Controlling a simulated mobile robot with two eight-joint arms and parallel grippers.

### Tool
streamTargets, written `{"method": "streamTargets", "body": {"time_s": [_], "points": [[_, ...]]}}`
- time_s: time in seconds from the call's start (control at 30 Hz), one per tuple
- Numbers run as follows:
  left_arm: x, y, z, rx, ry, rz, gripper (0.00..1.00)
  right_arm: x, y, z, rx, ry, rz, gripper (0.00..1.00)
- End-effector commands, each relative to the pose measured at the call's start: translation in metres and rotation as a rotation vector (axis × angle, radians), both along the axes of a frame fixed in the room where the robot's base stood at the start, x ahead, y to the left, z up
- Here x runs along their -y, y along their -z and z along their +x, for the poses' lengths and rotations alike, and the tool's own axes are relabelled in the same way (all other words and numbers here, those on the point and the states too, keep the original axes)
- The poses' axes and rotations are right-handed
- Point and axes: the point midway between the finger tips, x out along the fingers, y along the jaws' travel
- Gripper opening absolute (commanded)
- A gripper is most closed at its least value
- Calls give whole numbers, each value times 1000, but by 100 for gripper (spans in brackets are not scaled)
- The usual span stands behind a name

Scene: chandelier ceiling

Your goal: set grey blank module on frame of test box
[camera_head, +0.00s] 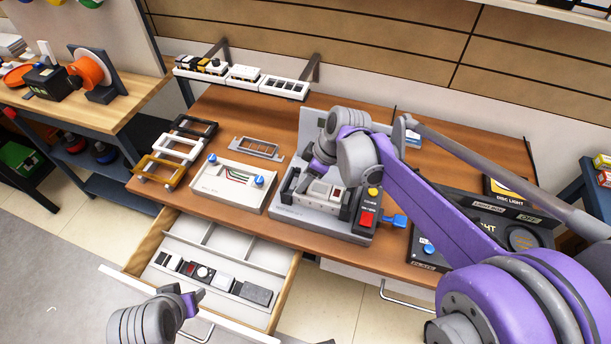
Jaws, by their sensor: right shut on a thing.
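The test box (290,214) stands on the wooden bench, with a grey base, an upright back panel and a black control block with a red switch. Its frame (340,196) holds light modules in a row. My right gripper (309,177) reaches in from the right and is low over the left part of this frame. It is shut on a small piece, taken as the grey blank module, mostly hidden by the fingers and wrist. I cannot tell whether the piece touches the frame. My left gripper (192,301) is above the open drawer's front left, apart from the modules; its jaw gap is unclear.
The open drawer (225,240) holds several modules in a row, with a dark grey block (258,293) at its right end. A white wired box (233,185), a grey frame (259,147) and coloured frames (160,170) lie left of the test box. A dark light-test box (485,235) stands right.

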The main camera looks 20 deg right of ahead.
Motion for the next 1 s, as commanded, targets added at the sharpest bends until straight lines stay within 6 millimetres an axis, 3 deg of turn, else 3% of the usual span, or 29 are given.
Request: {"method": "streamTargets", "body": {"time_s": [0.87, 0.9, 1.0], "points": [[0, 1, 0, 0, 0, 0, 50, 0, 2, 0, 0, 0, 0, 3], [0, 1, 0, 0, 0, 0, 50, 0, 2, 0, 0, 0, 0, 63], [0, 1, 0, 0, 0, 0, 50, 0, 2, 0, 0, 0, 0, 81]]}}
